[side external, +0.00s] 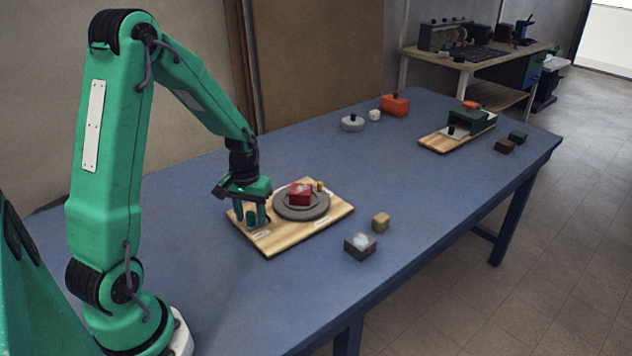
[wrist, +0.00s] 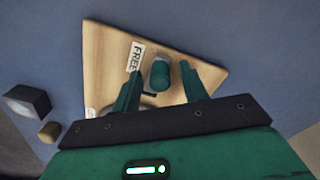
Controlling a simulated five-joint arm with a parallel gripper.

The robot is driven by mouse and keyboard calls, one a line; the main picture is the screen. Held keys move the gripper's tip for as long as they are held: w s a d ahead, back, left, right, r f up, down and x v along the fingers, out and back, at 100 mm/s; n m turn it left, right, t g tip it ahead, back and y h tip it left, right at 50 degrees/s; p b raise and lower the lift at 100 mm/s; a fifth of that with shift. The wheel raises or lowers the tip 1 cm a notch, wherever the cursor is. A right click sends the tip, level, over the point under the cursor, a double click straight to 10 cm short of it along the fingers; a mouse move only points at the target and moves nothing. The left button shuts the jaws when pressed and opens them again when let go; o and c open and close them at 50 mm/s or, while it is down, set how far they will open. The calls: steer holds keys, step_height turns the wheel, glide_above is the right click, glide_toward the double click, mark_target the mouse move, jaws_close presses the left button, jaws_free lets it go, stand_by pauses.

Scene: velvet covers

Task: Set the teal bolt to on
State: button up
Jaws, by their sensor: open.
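The teal bolt (wrist: 160,74) is a short, rounded teal piece on a wooden board (wrist: 107,50), beside a white label reading "FREE" (wrist: 135,57). My gripper (wrist: 160,68) is open, with one finger on each side of the bolt; a gap shows on both sides in the wrist view. In the side external view my gripper (side external: 252,219) points down over the left end of the board (side external: 283,239), and its fingers partly hide the bolt. That board also bears a round grey turntable (side external: 302,213) with a red block (side external: 300,194) on it.
A dark grey block (side external: 360,247) and a tan block (side external: 381,222) stand in front of the board. Farther back are an orange block (side external: 395,104), a grey round piece (side external: 352,123) and a second board (side external: 432,143) with a green box. Blue table (side external: 390,180) between is clear.

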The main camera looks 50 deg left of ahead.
steer(key=shift+c, duration=0.2)
jaws_close()
steer(key=shift+w, duration=1.6)
steer(key=shift+o, duration=0.2)
jaws_free()
steer(key=shift+s, duration=0.1)
step_height(320, 180, up, 8)
